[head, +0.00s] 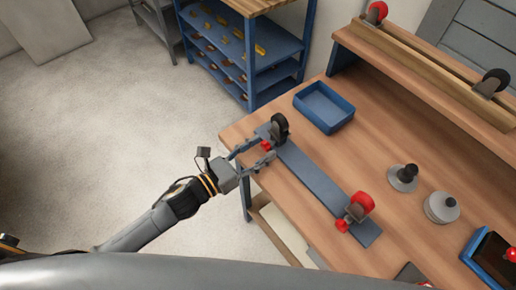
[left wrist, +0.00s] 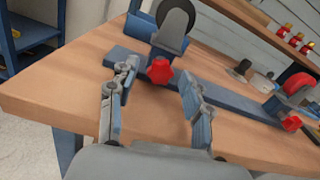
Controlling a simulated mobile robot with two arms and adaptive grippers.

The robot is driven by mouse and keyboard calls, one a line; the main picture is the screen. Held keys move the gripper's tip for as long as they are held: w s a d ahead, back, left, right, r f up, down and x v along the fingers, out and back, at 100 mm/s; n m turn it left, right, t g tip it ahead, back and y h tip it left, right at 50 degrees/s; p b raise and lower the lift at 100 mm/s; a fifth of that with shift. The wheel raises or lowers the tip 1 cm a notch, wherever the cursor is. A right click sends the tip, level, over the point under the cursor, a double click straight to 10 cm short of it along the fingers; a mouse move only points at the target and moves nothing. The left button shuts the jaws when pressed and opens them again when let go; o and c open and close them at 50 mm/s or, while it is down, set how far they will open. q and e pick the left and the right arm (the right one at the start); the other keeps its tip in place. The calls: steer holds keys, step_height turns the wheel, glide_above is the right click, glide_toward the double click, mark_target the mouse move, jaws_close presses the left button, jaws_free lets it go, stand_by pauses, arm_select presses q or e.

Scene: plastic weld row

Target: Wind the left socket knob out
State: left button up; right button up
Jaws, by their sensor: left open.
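The left socket knob (head: 266,146) is red and lobed, at the left end of a blue-grey bar (head: 312,178) on the workbench. It sits at the base of a caster with a black wheel (head: 280,127). My left gripper (head: 263,150) is open, with its fingers pointing at this knob. In the left wrist view the knob (left wrist: 160,70) shows between the two spread fingertips, with a gap on each side; I cannot tell how deep it sits between them. A second red knob (head: 342,225) is by the red-wheeled caster (head: 361,203) at the bar's right end. My right gripper is not in view.
A blue tray (head: 324,122) stands behind the bar. Grey round parts (head: 403,178) stand at the right on the wooden bench (head: 385,140). A raised shelf (head: 430,80) with casters runs along the back.

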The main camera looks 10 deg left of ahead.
arm_select(q)
jaws_close()
steer(key=n, duration=0.3)
steer(key=shift+p, duration=0.4)
steer(key=shift+n, duration=1.4)
jaws_free()
steer(key=shift+f, duration=0.1)
